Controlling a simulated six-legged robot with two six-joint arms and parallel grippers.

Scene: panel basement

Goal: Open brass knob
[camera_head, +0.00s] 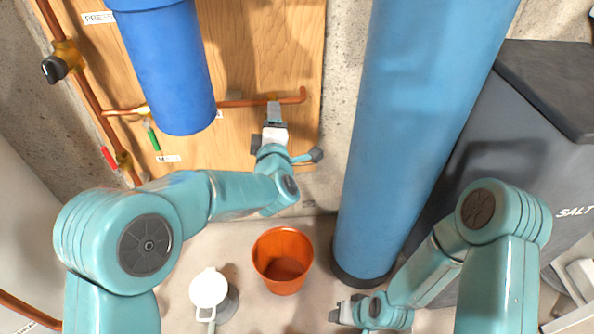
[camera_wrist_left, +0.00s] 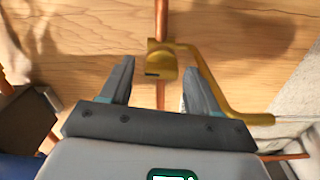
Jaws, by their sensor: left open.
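A brass knob (camera_wrist_left: 161,66) with a dark mark on its face shows on a copper pipe in the left wrist view. A curved brass arm (camera_wrist_left: 208,82) runs from it to the right. In the head view the brass fitting (camera_head: 272,97) is small and partly hidden by my left gripper (camera_head: 274,110). In the wrist view my left gripper (camera_wrist_left: 159,78) is open, its fingers either side of the knob in the picture; I cannot tell the depth gap. No contact is visible. My right gripper (camera_head: 338,312) is low near the floor, its jaws unclear.
A blue canister (camera_head: 170,70) hangs left of my left gripper. A tall blue cylinder (camera_head: 420,130) stands to the right. An orange bucket (camera_head: 282,260) and a white jug (camera_head: 208,289) stand below. A black-knobbed brass valve (camera_head: 64,60) and a green lever (camera_head: 153,137) are at left.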

